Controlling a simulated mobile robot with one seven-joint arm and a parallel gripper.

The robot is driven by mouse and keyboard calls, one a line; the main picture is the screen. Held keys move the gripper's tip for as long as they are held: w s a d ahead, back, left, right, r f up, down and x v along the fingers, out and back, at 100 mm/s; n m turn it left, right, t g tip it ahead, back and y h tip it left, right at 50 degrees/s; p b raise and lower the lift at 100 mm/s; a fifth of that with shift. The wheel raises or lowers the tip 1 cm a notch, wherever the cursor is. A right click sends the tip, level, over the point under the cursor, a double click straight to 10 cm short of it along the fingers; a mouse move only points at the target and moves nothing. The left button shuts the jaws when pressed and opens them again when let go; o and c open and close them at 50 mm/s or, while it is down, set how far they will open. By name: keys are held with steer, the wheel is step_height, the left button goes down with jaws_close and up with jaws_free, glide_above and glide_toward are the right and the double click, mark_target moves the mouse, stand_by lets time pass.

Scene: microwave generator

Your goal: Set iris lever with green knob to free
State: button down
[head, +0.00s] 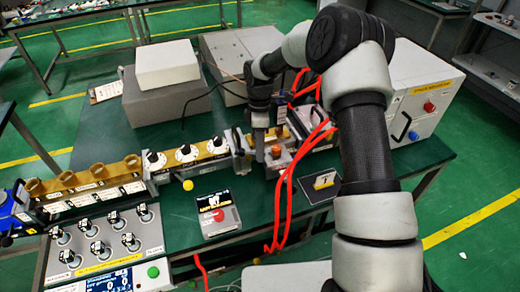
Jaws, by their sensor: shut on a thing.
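My gripper (260,152) points down at the waveguide line, near the middle of the bench. It is shut on a small part between its fingers, beside a grey metal flange (240,144). The fingers hide most of that part, so I cannot make out a green knob or the lever's position there. An orange-topped block (279,152) stands just right of the fingers. A yellow ball knob (187,185) hangs below the line, further left.
Orange cables (283,195) loop down right of the gripper. A white dial unit (185,156) stands to the left. A switch panel (105,240) lies at front left. A red-button box (217,214) and a numbered card (323,182) lie in front. A power cabinet (418,95) stands right.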

steer(key=shift+w+r, duration=0.1)
steer(key=c, duration=1.5)
jaws_free()
steer(key=shift+o, duration=0.2)
steer(key=w+r, duration=0.3)
steer(key=r, duration=1.4)
steer(key=shift+w, duration=0.1)
